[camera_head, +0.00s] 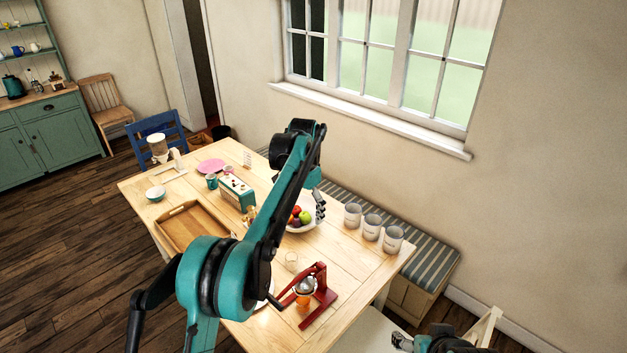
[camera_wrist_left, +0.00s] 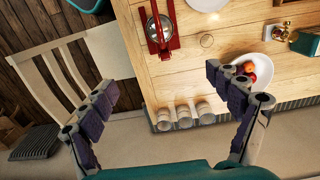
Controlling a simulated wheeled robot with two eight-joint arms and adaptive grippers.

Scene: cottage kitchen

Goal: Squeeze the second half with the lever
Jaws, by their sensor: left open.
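The red juice press (camera_head: 318,284) stands near the front right of the table, with a silver dome or cup (camera_head: 305,285) in its frame. An orange patch (camera_head: 302,300) shows just under the silver part; I cannot tell whether it is a fruit half or juice. The press also shows at the top of the left wrist view (camera_wrist_left: 174,30). My left gripper (camera_head: 318,205) is above the table's far right side, beyond the press and apart from it. Its fingers are spread and empty in the left wrist view (camera_wrist_left: 168,108). My right gripper (camera_head: 400,342) is at the bottom edge, partly cut off.
A clear glass (camera_head: 291,262) stands behind the press. A fruit bowl (camera_head: 303,227) sits near my left gripper, and three canisters (camera_head: 372,227) line the table's right edge. A wooden tray (camera_head: 190,228) and teal radio (camera_head: 237,192) lie farther left. A striped bench (camera_head: 415,245) runs along the wall.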

